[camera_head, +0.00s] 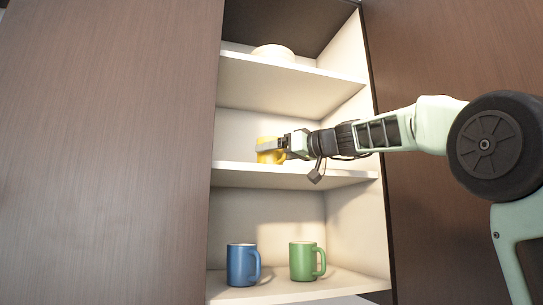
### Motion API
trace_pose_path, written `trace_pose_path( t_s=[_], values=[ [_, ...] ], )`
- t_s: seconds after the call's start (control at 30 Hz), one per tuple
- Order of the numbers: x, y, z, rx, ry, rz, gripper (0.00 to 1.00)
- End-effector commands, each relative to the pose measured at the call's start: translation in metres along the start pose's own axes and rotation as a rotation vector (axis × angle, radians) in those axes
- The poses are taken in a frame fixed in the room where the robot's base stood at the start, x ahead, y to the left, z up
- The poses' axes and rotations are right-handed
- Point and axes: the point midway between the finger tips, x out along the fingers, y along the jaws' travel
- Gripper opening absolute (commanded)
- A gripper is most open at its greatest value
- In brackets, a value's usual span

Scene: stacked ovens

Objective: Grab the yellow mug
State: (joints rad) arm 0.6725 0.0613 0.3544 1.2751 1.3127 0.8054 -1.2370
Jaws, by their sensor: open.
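The gripper is open. Its fingers cover part of the mug, and I cannot tell whether they touch it or stand around it. The mug's handle is not clearly visible.
A blue mug (241,265) and a green mug (303,261) stand on the shelf below. A pale bowl (273,52) sits on the upper shelf (290,76). Brown panels (110,150) flank the opening. The middle shelf's right part is free below my arm.

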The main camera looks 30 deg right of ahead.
Motion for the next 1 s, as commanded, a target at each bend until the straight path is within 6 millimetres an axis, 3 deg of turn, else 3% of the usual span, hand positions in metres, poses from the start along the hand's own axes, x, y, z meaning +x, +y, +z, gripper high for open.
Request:
trace_pose_path(
  t_s=[0.07, 0.27, 0.3, 0.67, 1.0],
  values=[
    [0.0, 0.0, 0.0, 0.0, 0.0, 0.0, 0.86],
    [0.0, 0.0, 0.0, 0.0, 0.0, 0.0, 0.31],
    [0.0, 0.0, 0.0, 0.0, 0.0, 0.0, 0.29],
    [-0.001, -0.001, -0.006, -0.001, 0.003, -0.001, 0.29],
    [0.0, -0.001, -0.042, -0.003, 0.005, -0.003, 0.29]
  ],
)
